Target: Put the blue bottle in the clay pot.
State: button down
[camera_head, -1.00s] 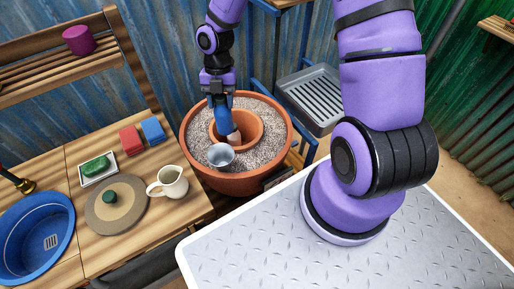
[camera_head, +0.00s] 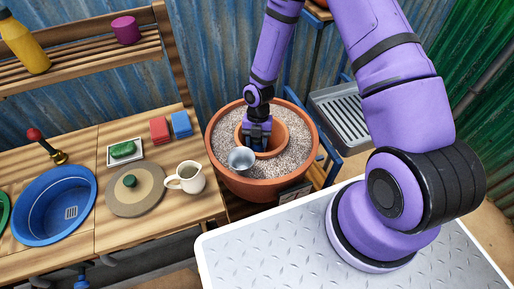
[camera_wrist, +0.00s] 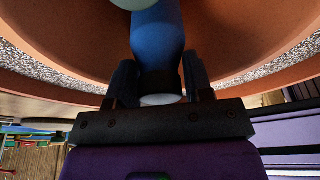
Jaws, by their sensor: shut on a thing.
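The clay pot (camera_head: 222,168) is a large terracotta pot with pale gravel inside and a smaller terracotta inner pot (camera_head: 283,126) set in the gravel. My gripper (camera_head: 257,140) reaches down into the mouth of the inner pot. In the wrist view my gripper (camera_wrist: 160,78) is shut on the blue bottle (camera_wrist: 158,42), with one dark finger on each side. The bottle points away from the gripper, into the terracotta opening. In the head view the gripper and pot wall hide most of the bottle. I cannot tell whether it touches the bottom.
A grey metal cup (camera_head: 241,160) stands at the near side of the inner pot, close to my gripper. A cream jug (camera_head: 188,178) stands on the wooden counter (camera_head: 95,205) to the left. A grey ridged tray (camera_head: 343,118) is behind, to the right.

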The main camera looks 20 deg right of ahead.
jog(key=shift+f, duration=2.15)
jog(key=c, duration=0.8)
grip_release()
jog(key=shift+f, duration=0.1)
